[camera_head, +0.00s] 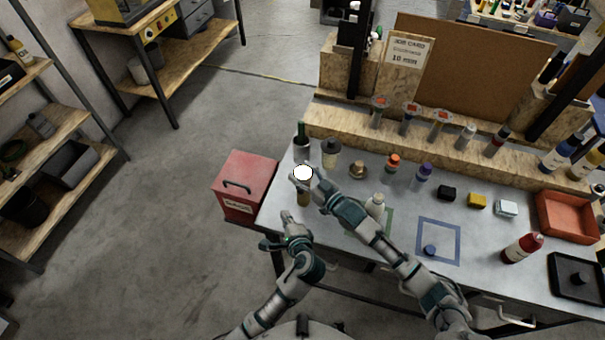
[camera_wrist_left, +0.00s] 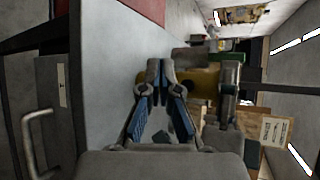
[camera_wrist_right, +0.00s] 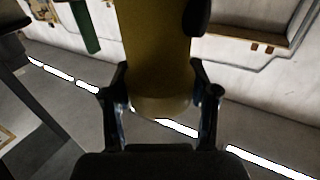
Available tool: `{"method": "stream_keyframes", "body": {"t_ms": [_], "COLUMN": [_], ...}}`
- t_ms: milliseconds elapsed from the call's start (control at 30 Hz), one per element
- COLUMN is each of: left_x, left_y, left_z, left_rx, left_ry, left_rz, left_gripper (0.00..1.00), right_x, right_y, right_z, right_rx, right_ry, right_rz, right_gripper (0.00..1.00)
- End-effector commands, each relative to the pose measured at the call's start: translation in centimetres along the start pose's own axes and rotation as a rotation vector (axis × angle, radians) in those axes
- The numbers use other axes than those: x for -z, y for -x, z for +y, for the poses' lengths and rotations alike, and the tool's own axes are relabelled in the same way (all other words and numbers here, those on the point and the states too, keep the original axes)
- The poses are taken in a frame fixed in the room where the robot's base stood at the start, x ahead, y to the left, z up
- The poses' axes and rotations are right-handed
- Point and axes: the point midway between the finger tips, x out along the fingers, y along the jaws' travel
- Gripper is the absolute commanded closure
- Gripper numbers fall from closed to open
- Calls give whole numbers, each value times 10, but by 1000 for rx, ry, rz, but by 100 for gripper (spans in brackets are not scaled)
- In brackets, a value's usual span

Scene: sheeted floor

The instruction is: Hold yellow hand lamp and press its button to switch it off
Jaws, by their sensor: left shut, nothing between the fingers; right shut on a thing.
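The yellow hand lamp (camera_head: 303,198) is held upright over the left end of the workbench; its round top (camera_head: 303,173) shows bright white, as if lit. My right gripper (camera_head: 304,184) is shut on the lamp. In the right wrist view the lamp's yellow body (camera_wrist_right: 155,50) stands between the two fingers, with a dark part on its right side. My left gripper (camera_head: 287,216) is shut and empty, just below the lamp in the head view. In the left wrist view its fingertips (camera_wrist_left: 160,68) meet, with the yellow lamp (camera_wrist_left: 203,84) partly hidden behind them.
A red toolbox (camera_head: 245,185) stands left of the workbench (camera_head: 335,222). Several small items and a red tray (camera_head: 567,218) lie further right.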

Motion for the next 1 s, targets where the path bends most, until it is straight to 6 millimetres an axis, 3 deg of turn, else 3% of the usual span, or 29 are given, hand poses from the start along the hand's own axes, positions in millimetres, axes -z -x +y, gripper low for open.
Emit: {"method": "stream_keyframes", "body": {"t_ms": [400, 767, 1000], "left_x": [-2, -2, 6], "left_y": [25, 28, 17], "left_z": [16, 16, 9], "left_rx": [230, 250, 249], "left_ry": [-366, -386, -385], "left_rz": [-233, -249, -249], "left_gripper": [100, 100, 100], "right_x": [1, 1, 1], "right_y": [0, 0, 0], "right_z": [0, 0, 0], "right_rx": [0, 0, 0], "right_ry": [0, 0, 0], "right_rz": [1, 1, 1], "right_gripper": [82, 82, 82]}}
